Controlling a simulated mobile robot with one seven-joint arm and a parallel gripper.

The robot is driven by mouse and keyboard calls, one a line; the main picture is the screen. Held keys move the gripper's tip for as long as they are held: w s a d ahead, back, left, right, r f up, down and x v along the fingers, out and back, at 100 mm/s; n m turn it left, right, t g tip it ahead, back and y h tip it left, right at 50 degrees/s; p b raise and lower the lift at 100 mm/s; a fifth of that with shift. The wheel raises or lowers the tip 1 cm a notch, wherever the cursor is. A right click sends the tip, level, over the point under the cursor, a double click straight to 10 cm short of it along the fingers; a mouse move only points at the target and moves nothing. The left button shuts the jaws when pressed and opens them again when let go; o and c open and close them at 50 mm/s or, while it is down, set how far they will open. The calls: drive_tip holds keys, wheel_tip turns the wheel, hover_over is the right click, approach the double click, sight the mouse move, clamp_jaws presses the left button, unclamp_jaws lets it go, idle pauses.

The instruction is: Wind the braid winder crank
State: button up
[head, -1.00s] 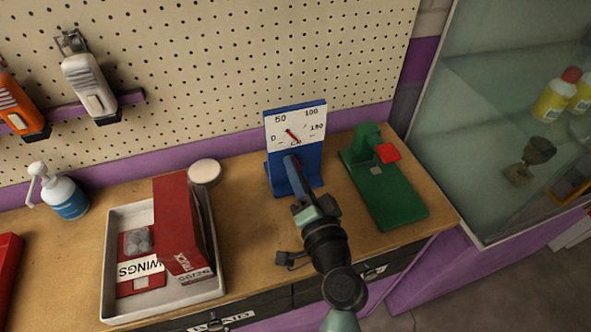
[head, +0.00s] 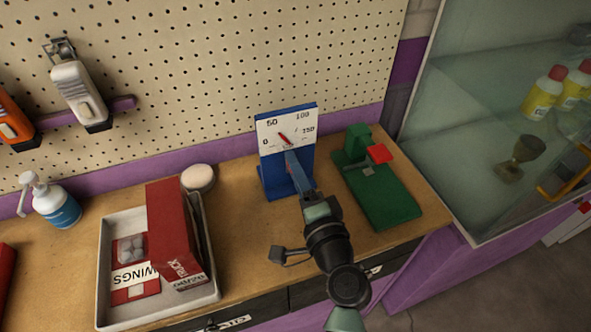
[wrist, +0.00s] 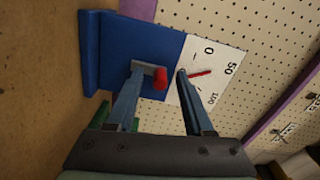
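The braid winder appears to be the blue stand (head: 274,178) with a white dial face marked 0 to 150. Its red needle (head: 283,139) points between 0 and 50. In the wrist view, a red knob (wrist: 160,79) on a short grey arm stands out from the blue panel (wrist: 115,45); it looks like the crank handle. My gripper (wrist: 161,71) is at the panel with its fingers apart. In the head view my gripper hides the knob.
A green fixture (head: 385,200) with a red block (head: 379,153) stands close on the right. A grey tray (head: 112,250) with red boxes is at left, a white round object (head: 198,177) behind it. A pegboard (head: 210,70) rises behind the bench.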

drive_tip(key=b+v, duration=0.2)
drive_tip(key=v, duration=1.1)
drive_tip(key=shift+b, duration=0.35)
drive_tip(key=w+a+r+n+t+p, duration=0.1)
drive_tip(key=w+r+n, duration=0.15)
drive_tip(key=r, duration=0.55)
drive_tip(key=w+a+r+n+t+h+p, duration=0.1)
drive_tip(key=w+a+r+n, duration=0.15)
drive_tip(key=r, duration=0.55)
drive_tip(key=w+r+n+t+p, duration=0.15)
drive_tip(key=r+n, duration=0.25)
drive_tip(key=r, duration=0.4)
drive_tip(key=s+a+r+n+t+h+p, duration=0.1)
drive_tip(key=s+r+t+h, duration=0.1)
drive_tip(key=r, duration=1.1)
drive_tip(key=s+a+r+n+t+h+p, duration=0.1)
drive_tip(key=s+r+t, duration=0.3)
drive_tip(key=r, duration=1)
drive_tip(key=s+n+h, duration=0.1)
drive_tip(key=s, duration=0.2)
drive_tip(key=shift+r+n+t+h, duration=0.2)
drive_tip(key=shift+n+t+h, duration=0.1)
drive_tip(key=shift+t, duration=0.05)
